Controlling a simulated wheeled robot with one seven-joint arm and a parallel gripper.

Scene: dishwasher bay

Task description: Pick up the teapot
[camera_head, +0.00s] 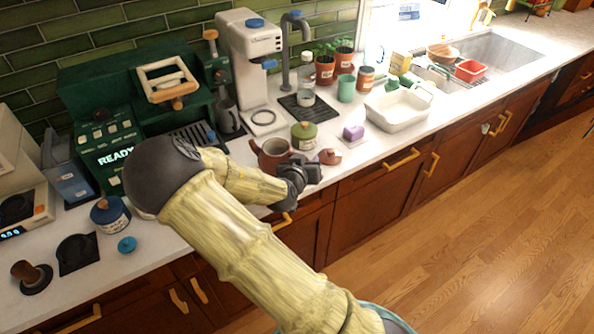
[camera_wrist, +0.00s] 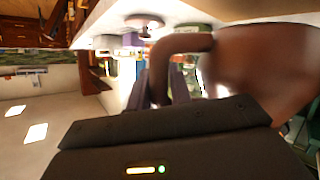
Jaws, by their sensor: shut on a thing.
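The teapot (camera_head: 274,153) is a reddish-brown, open-topped pot beside the front edge of the counter. Its spout points left in the head view. My gripper (camera_head: 299,174) is at its right side. In the wrist view the teapot's body (camera_wrist: 262,68) fills the right, and its curved handle (camera_wrist: 178,44) passes between the fingers of my gripper (camera_wrist: 165,88), which is shut on it. I cannot tell whether the teapot's base touches the counter; my arm hides part of it.
A small reddish-brown piece (camera_head: 329,157) lies just right of my gripper. A white basin (camera_head: 399,108) is further right. A coffee machine (camera_head: 250,60) stands at the back.

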